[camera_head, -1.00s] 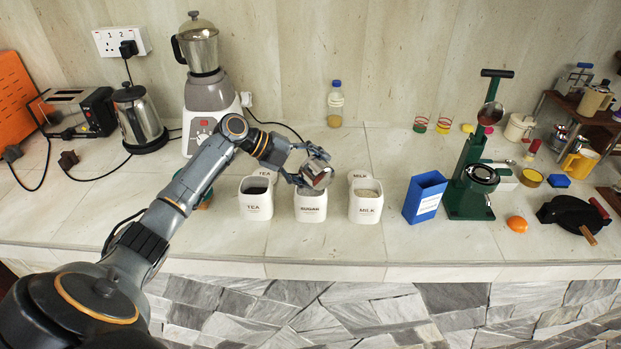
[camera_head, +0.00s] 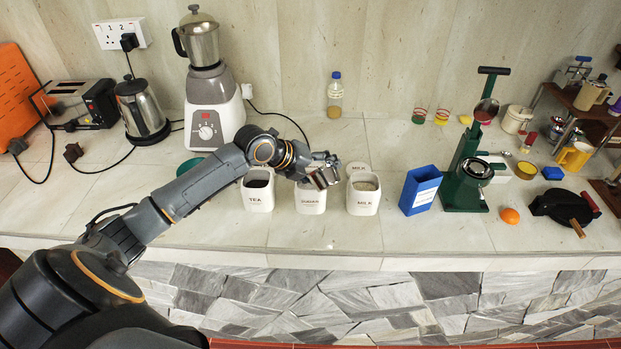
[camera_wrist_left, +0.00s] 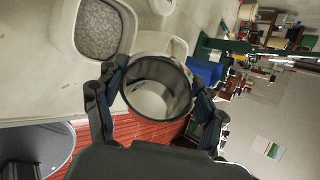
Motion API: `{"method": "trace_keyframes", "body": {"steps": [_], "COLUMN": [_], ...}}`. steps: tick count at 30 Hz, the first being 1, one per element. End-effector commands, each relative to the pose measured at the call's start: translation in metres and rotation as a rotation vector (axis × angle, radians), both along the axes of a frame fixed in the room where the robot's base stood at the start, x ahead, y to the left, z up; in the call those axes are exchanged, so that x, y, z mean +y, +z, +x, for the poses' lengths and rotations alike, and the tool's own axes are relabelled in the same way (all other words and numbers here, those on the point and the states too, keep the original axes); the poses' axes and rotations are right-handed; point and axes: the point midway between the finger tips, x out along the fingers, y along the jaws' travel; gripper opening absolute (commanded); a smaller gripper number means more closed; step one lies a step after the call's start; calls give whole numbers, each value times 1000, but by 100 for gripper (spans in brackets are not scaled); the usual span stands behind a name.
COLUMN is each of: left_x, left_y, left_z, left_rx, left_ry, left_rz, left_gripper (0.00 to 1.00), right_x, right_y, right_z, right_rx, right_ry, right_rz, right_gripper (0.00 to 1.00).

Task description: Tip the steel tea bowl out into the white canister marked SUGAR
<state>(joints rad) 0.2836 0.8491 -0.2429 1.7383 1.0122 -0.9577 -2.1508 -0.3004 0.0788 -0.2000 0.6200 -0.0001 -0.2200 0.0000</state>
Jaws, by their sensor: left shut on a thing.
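The steel tea bowl (camera_wrist_left: 153,98) is between the fingers of my left gripper (camera_head: 325,175), which is shut on it. In the left wrist view I look into its open mouth and see a pale inside; I cannot tell whether anything is left in it. In the head view the gripper mostly hides the bowl, above the right part of the white SUGAR canister (camera_head: 311,203). In the left wrist view an open white canister with grey grains, apparently SUGAR (camera_wrist_left: 65,28), lies beside the bowl. The right gripper is out of view.
The TEA canister (camera_head: 257,200) stands close on the left and the MILK canister (camera_head: 363,201) close on the right. A blue box (camera_head: 421,191) and a green press (camera_head: 467,170) are farther right. Bare counter lies in front of the canisters.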

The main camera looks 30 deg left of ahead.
Motion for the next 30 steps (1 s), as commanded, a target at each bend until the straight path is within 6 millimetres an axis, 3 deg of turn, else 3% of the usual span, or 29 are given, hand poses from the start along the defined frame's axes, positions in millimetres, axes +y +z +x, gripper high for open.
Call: {"method": "trace_keyframes", "body": {"steps": [9, 17, 30], "left_x": [-7, -15, -40], "left_y": [-5, 7, -29], "left_z": [-3, -6, -16], "left_rx": [-80, -135, -217], "left_ry": [-2, -1, -2], "left_rz": [189, 319, 515], "left_gripper": [34, 34, 34], "right_x": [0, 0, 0], "right_y": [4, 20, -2], "right_z": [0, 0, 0], "right_rx": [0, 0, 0], "right_ry": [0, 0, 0], "right_rz": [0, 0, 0], "right_gripper": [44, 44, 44]}}
